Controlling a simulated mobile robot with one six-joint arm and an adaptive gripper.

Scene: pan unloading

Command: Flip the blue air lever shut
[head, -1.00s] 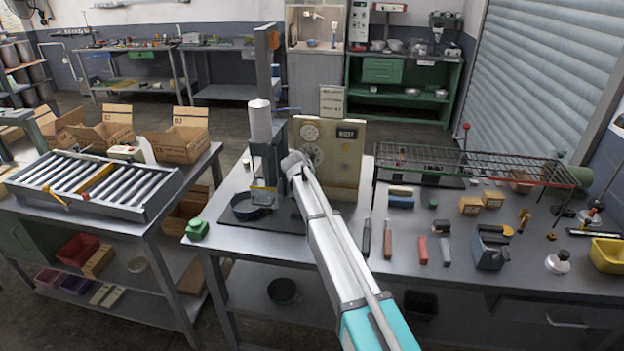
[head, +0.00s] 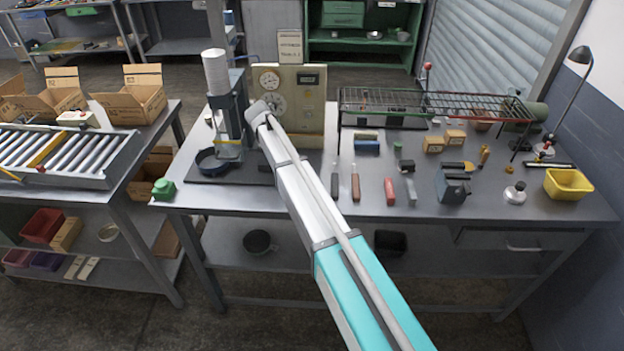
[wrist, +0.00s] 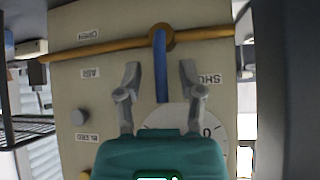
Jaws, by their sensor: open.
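The blue air lever (wrist: 161,75) shows in the wrist view on the cream panel (wrist: 75,100). It hangs from a round brass pivot (wrist: 161,37) on a brass pipe, crosswise to the pipe, and points down the picture toward a white dial. My gripper (wrist: 160,68) is open, one finger on each side of the lever, with visible gaps; I cannot tell how deep the fingers reach. Upside-down labels read OPEN at upper left and SHUT at right. In the head view the panel (head: 310,85) stands at the bench's back; the lever and my gripper's fingers are hidden there.
A press with a white cylinder (head: 215,72) stands left of my arm's end. A wire rack (head: 440,105) lies right of the panel. Tools, small blocks and a yellow bin (head: 567,184) are on the bench. A roller conveyor (head: 60,150) is at left.

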